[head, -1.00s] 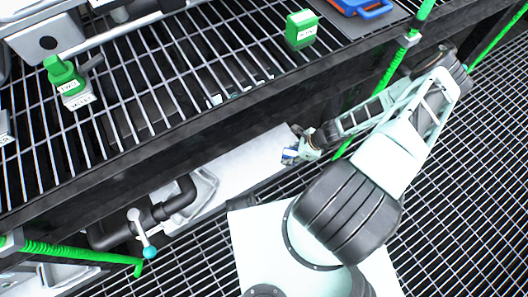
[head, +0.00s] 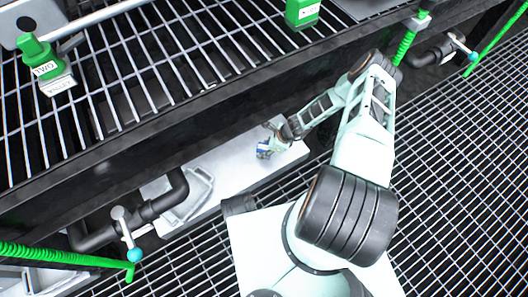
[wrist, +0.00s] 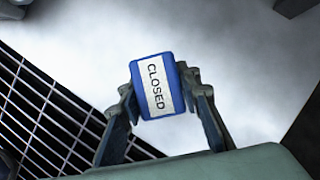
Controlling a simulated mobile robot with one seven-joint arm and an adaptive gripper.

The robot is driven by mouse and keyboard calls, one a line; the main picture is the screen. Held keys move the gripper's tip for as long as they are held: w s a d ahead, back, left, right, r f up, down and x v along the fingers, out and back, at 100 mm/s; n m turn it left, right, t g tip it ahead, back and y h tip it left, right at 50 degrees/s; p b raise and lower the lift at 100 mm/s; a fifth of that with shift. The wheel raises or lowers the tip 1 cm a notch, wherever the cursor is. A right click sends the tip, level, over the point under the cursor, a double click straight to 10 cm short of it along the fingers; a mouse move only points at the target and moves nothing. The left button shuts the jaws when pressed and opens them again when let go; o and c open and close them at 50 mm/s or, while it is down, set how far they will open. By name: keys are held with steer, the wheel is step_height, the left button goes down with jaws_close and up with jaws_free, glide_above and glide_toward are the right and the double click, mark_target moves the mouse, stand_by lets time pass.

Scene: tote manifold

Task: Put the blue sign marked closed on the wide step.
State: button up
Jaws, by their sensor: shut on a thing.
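The blue sign (wrist: 155,87), with a white label reading CLOSED, is between the two fingers of my gripper (wrist: 162,90) in the wrist view. The fingers are shut on its sides. In the head view the sign (head: 263,149) is a small blue and white spot at the tip of my gripper (head: 267,146). A wide pale step (head: 232,165) lies low beneath the dark shelf edge, and the gripper is over its right part. The pale surface (wrist: 245,45) fills much of the wrist view behind the sign. I cannot tell the gap between sign and step.
A grated shelf (head: 130,95) with a dark front beam stands above the step. On it are a green tagged block (head: 42,63) and another green block (head: 301,12). A black pipe (head: 165,203) with a teal-tipped valve is at the step's left. Grated floor (head: 460,180) lies right.

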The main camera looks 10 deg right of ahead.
steer(key=shift+f, duration=0.25)
steer(key=o, duration=1.2)
steer(key=p+v, duration=0.4)
steer(key=v, duration=0.8)
steer(key=shift+p, duration=0.4)
steer(key=shift+r, duration=0.1)
